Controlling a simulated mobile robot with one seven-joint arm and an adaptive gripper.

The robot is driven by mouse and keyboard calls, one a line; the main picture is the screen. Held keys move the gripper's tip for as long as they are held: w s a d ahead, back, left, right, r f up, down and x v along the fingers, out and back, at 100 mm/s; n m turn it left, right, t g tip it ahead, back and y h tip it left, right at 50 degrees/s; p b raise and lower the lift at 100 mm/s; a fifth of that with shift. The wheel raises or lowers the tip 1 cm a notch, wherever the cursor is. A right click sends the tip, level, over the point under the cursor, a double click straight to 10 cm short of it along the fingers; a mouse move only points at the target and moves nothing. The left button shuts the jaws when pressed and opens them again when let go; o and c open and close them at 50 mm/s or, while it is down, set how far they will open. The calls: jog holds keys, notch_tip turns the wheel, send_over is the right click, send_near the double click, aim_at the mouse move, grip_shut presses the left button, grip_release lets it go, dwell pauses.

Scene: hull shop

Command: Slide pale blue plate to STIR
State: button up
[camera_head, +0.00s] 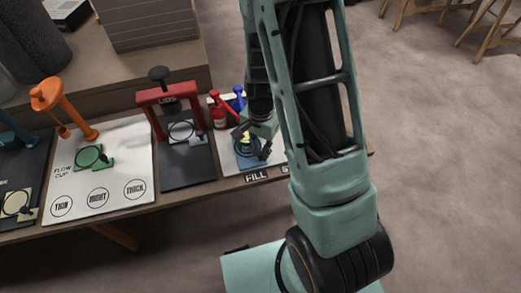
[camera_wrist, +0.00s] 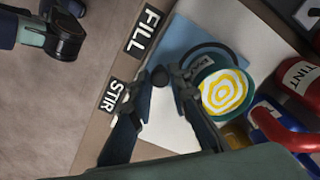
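The pale blue plate (camera_wrist: 184,38) lies on the white mat near the FILL label (camera_wrist: 145,30). A teal can (camera_wrist: 198,70) with a yellow and white swirl on top stands on it. A black round knob (camera_wrist: 160,76) shows at the plate's near side. The STIR label (camera_wrist: 112,95) is at the mat's edge, apart from the plate. My gripper (camera_wrist: 159,80) has its fingertips on either side of the knob; whether they touch it is unclear. In the head view, my gripper (camera_head: 265,147) partly hides the plate (camera_head: 246,162).
A red TINT bottle (camera_wrist: 299,76) and blue and red bottles crowd beside the can. A red LIDS press (camera_head: 166,108) and a FLOW CUP mat (camera_head: 130,184) stand to the left in the head view. White mat near STIR is clear.

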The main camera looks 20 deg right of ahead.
grip_shut()
jog(key=d+b, duration=0.2)
jog(key=d, duration=1)
jog(key=shift+d, duration=0.25)
jog(key=shift+o, duration=1.8)
grip_release()
jog(key=shift+d, duration=0.1)
jog(key=shift+r, duration=0.1)
